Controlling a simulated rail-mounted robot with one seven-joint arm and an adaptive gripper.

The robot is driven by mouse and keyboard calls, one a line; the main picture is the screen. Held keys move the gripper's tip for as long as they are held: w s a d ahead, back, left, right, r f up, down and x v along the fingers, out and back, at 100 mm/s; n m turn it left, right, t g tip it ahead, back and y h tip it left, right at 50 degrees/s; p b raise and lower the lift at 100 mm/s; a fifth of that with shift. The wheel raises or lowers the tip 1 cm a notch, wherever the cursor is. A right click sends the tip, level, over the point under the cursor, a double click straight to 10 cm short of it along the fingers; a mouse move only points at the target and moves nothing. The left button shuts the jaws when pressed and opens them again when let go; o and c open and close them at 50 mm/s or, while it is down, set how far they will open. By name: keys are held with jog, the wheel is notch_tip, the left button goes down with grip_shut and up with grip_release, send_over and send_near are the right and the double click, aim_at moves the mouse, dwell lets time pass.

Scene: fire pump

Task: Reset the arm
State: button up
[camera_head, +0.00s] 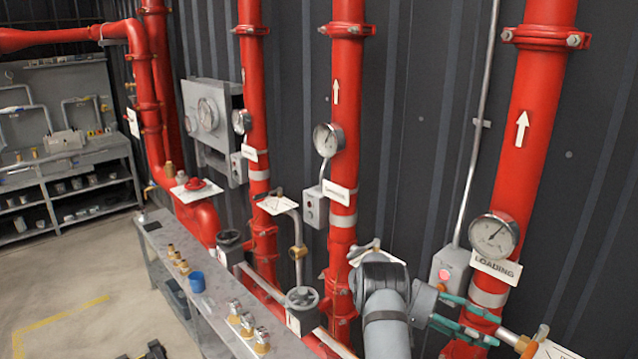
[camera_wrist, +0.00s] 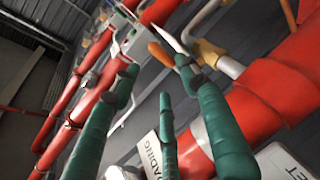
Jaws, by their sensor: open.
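My gripper (camera_head: 466,319) has green fingers and is at the lower right in the head view, beside the thick red pipe (camera_head: 530,120) labelled LOADING. In the wrist view my gripper (camera_wrist: 157,78) shows three green fingers spread apart with nothing between them. The fingers are near the pipe's lower part, just below the grey box with a lit red button (camera_head: 450,268). I cannot tell whether a finger touches the pipe. My grey arm comes up from the bottom of the head view and hides part of the wall behind it.
A round gauge (camera_head: 494,235) is on the LOADING pipe above my gripper. An orange-handled valve (camera_head: 535,340) is to the right. Open floor (camera_head: 60,285) lies farther left.

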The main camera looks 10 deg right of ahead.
aim_at(526, 350)
jog(key=x, duration=1)
jog(key=shift+s+d+f, duration=0.1)
jog(key=shift+s+d, duration=0.05)
jog(key=shift+d, duration=0.1)
